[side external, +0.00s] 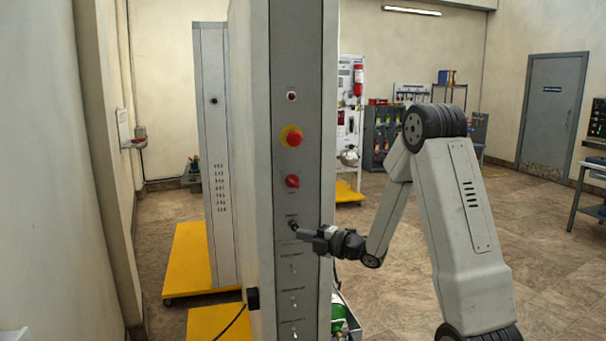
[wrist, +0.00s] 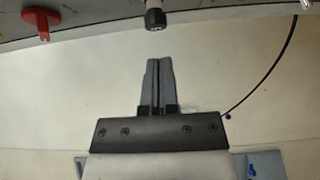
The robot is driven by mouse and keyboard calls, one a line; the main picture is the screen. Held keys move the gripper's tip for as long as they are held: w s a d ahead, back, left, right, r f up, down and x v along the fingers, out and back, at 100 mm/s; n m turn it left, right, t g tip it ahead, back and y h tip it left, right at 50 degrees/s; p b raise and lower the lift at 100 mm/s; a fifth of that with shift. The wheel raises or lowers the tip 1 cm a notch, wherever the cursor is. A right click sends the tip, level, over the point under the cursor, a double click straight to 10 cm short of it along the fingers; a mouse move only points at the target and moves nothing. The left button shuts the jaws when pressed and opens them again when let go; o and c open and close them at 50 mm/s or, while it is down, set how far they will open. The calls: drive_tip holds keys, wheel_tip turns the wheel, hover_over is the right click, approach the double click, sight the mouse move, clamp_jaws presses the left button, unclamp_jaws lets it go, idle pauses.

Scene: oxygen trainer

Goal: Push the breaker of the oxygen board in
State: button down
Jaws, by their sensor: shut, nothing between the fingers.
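The oxygen board (side external: 302,120) is a tall grey panel with a column of controls. The breaker appears to be the small black round knob (side external: 292,224) below the red controls; in the wrist view it is a black cylinder (wrist: 155,17) with a pale collar, standing out from the panel. My gripper (side external: 300,234) is shut and empty, its tips close to the panel just below the knob. In the wrist view my gripper (wrist: 158,60) lies below the knob, roughly in line with it, with a gap in the picture. Contact with the panel cannot be told.
Above the knob are a red rotary switch (side external: 292,181), also in the wrist view (wrist: 38,22), and a red mushroom button on yellow (side external: 291,136). Small toggle switches (side external: 293,303) sit below. A black cable (side external: 232,322) hangs at the panel's left.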

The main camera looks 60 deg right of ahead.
drive_tip(key=shift+w+d, duration=0.8)
drive_tip(key=shift+w+d, duration=0.7)
drive_tip(key=shift+d, duration=0.1)
drive_tip(key=shift+a, duration=0.1)
drive_tip(key=shift+s+a, duration=0.5)
drive_tip(key=shift+s, duration=0.05)
drive_tip(key=s+a, duration=0.2)
drive_tip(key=s, duration=1)
drive_tip(key=shift+a, duration=0.1)
